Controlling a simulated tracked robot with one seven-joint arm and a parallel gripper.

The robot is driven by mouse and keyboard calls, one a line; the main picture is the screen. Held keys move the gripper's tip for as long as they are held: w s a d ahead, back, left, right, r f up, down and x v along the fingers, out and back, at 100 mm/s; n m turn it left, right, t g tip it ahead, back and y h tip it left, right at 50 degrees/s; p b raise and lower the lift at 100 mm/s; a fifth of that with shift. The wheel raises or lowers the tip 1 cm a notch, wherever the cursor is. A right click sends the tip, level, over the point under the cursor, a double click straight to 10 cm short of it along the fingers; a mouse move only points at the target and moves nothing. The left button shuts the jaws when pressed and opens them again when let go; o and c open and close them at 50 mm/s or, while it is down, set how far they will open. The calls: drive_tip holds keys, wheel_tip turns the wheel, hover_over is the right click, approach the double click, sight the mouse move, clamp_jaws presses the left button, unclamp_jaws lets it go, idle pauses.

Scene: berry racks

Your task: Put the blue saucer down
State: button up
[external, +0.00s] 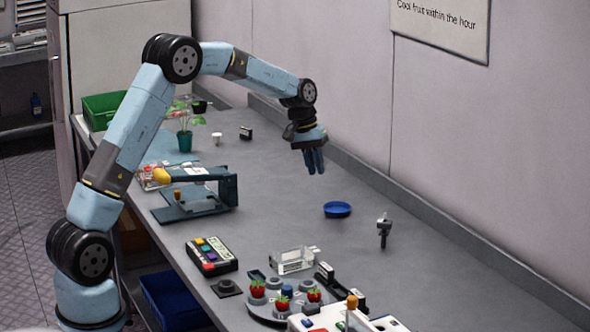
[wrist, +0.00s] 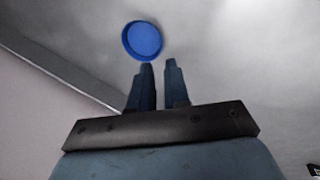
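The blue saucer (external: 337,209) lies flat on the grey bench, right of centre in the external view, with nothing on it. My gripper (external: 315,170) hangs above the bench, up and a little left of the saucer, with its fingers pointing down. In the wrist view the saucer (wrist: 142,40) shows beyond the fingertips, slightly left of them. My gripper's two fingers (wrist: 160,66) have a narrow empty gap between them. They hold nothing and appear apart from the saucer.
A small black stand (external: 384,232) is right of the saucer. A round tray (external: 262,311) with strawberries, a clear box (external: 292,261) and a button panel (external: 211,257) are nearer the front. A dark blue frame (external: 228,190) stands left. Bench around the saucer is mostly clear; the wall runs behind.

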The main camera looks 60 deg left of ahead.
drive_tip(key=s+d+r+m+t+y, duration=0.1)
drive_tip(key=s+d+r+m, duration=0.1)
drive_tip(key=s+d+r, duration=0.6)
drive_tip(key=s+d+r+m+y, duration=0.15)
drive_tip(key=s+d+r, duration=0.35)
drive_tip(key=s+r, duration=0.65)
drive_tip(key=s+d+f+m+t, duration=0.1)
drive_tip(key=s+d+m, duration=0.1)
drive_tip(key=s, duration=1.2)
drive_tip(key=s+d+f+m+t, duration=0.1)
drive_tip(key=s+d, duration=0.3)
drive_tip(key=s, duration=1.1)
drive_tip(key=shift+s+f+m+t, duration=0.25)
drive_tip(key=shift+f+m+t, duration=0.05)
drive_tip(key=shift+f+m, duration=0.55)
